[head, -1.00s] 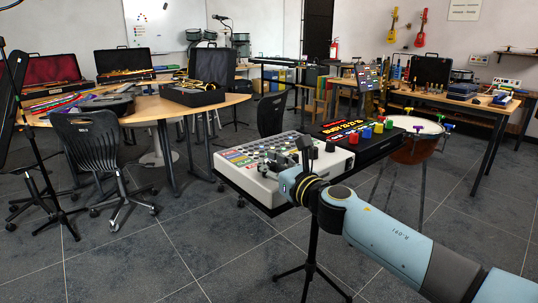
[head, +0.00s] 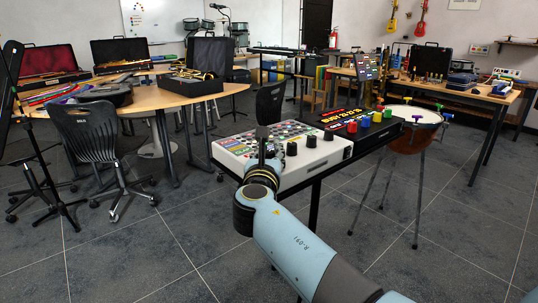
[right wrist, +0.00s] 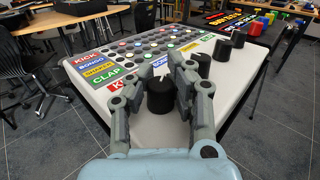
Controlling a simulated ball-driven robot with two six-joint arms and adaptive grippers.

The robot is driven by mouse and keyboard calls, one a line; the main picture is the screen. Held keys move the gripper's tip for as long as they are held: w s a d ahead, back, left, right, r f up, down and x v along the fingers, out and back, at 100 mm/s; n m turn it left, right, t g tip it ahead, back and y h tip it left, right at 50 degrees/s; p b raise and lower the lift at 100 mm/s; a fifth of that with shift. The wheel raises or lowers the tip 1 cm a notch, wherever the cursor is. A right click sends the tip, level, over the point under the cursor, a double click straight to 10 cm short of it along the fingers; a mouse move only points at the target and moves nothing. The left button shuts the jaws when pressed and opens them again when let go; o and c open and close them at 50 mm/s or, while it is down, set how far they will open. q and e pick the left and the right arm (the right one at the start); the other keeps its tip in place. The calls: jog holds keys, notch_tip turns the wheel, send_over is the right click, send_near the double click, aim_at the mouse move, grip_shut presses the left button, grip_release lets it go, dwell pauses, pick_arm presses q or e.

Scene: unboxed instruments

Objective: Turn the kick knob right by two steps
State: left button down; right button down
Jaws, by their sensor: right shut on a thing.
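A white pad console (head: 300,168) with rows of buttons stands at the middle of the head view, with several black knobs along its near edge. In the right wrist view, the nearest knob, which I take as the kick knob (right wrist: 160,97), sits between my fingers, next to a partly hidden red label starting with K (right wrist: 117,85). My right gripper (right wrist: 171,82) is shut on this knob; it also shows over the console's near left part in the head view (head: 262,140). The knob's pointer mark cannot be made out. My left gripper is out of view.
Other black knobs (right wrist: 200,66) stand close to the right of my fingers. A black unit (head: 376,133) with coloured knobs adjoins the console on the right. A drum (head: 414,116) stands beyond it. Chairs (head: 100,140) and a table are left; the floor in front is clear.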

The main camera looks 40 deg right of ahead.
aim_at(269, 151)
jog(key=shift+s+f+g, duration=0.15)
jog(key=shift+f+g, duration=0.15)
jog(key=c, duration=1.1)
grip_release()
jog(key=shift+a+r, duration=0.1)
jog(key=shift+r, duration=0.1)
jog(key=shift+o, duration=0.2)
notch_tip(269, 151, up, 10)
